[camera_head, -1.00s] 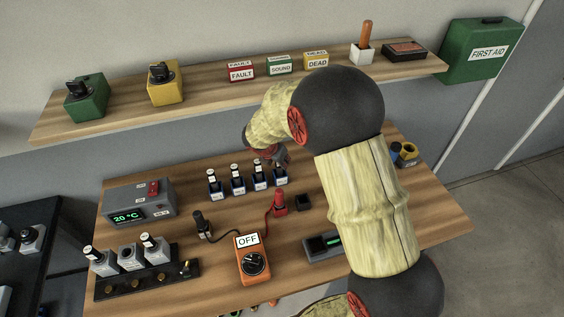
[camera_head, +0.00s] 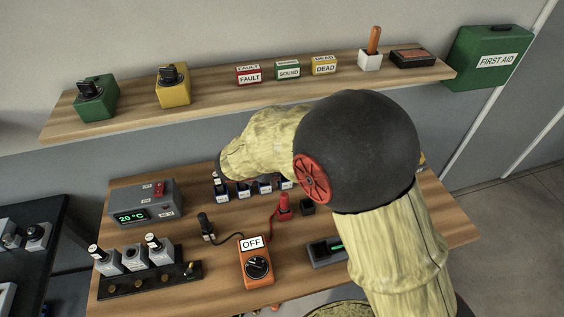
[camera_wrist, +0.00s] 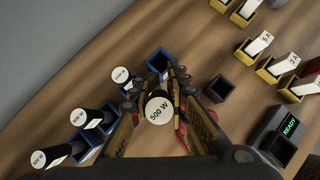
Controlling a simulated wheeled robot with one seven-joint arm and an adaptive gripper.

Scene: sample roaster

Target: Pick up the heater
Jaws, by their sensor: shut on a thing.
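A heater (camera_wrist: 159,108), a dark cylinder with a white round top marked "500 W", is between the fingers of my gripper (camera_wrist: 158,88) in the wrist view. My gripper is shut on it. An open blue holder (camera_wrist: 158,60) shows just beyond the heater and looks empty. Other similar heaters stand in blue holders to the left, such as one close by (camera_wrist: 121,75) and one farther off (camera_wrist: 80,117). In the head view my arm hides the gripper and the held heater; parts of the heater row (camera_head: 243,190) show below the arm.
On the wooden bench are a grey 20 °C unit (camera_head: 145,203), an orange meter reading OFF (camera_head: 257,268) with leads, and a dark open box (camera_wrist: 220,88). A unit reading READY (camera_wrist: 285,138) and several fuse-like pieces (camera_wrist: 258,43) are at right. A shelf (camera_head: 215,103) runs behind.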

